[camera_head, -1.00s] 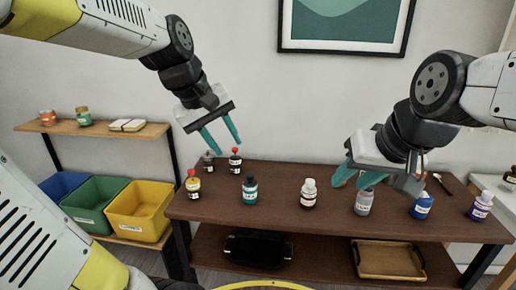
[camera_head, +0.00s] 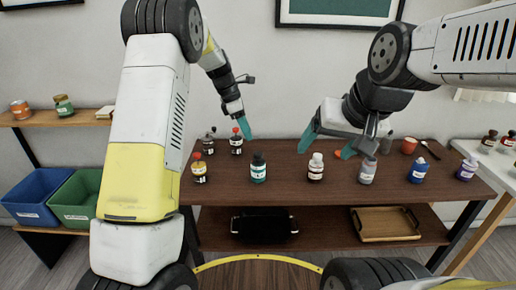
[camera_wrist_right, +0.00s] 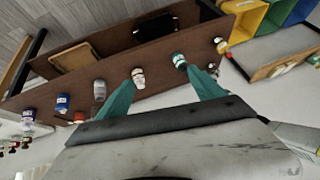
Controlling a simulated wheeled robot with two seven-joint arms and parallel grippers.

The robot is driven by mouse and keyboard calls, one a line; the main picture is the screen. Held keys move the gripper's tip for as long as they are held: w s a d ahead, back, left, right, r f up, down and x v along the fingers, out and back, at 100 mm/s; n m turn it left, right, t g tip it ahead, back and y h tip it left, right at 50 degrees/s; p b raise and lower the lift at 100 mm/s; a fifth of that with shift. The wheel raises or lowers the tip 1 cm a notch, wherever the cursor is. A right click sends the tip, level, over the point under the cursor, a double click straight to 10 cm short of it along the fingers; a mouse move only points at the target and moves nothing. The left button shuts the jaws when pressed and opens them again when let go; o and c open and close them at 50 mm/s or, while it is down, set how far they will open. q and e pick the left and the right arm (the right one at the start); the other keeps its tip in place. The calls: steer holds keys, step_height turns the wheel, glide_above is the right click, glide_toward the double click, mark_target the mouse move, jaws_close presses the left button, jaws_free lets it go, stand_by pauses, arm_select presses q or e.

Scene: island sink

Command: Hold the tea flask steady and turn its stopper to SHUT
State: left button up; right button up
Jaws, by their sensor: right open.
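Several small labelled bottles stand upright on the brown table, and I cannot tell which is the tea flask. My right gripper (camera_head: 327,149) is open and empty above the table. In the right wrist view, the white-topped (camera_wrist_right: 138,78) and teal (camera_wrist_right: 179,61) bottles show beyond its fingers (camera_wrist_right: 162,86).
An orange cup (camera_head: 409,146) is behind. The lower shelf holds a black tray (camera_head: 264,225) and a wooden tray (camera_head: 385,224). The table's front strip is clear.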

steer(key=w+f+m, duration=0.4)
steer(key=w+f, duration=0.2)
steer(key=w, duration=0.4)
steer(key=m+y, duration=0.3)
steer(key=m, duration=0.9)
glide_toward(262, 171)
steer(key=s+f, duration=0.2)
steer(key=s, duration=0.1)
steer(key=w+a+f+m+t, duration=0.1)
steer(key=m, duration=0.2)
steer(key=w+f+m+t+y, duration=0.1)
steer(key=w+f+m, duration=0.1)
steer(key=m, duration=0.1)
steer(key=w+a+f+m+t+y, duration=0.1)
steer(key=f+m, duration=0.1)
steer(key=m, duration=0.1)
steer(key=shift+w+a, duration=0.3)
steer(key=shift+w, duration=0.05)
steer(key=m, duration=0.1)
steer(key=w+m+t, duration=0.1)
steer(key=w+m, duration=0.1)
steer(key=m, duration=0.1)
steer(key=shift+a+t, duration=0.25)
steer(key=shift+t, duration=0.15)
steer(key=shift+x, duration=3.8)
steer(key=shift+r, duration=0.1)
steer(key=c, duration=1.5)
steer(key=shift+c, duration=0.3)
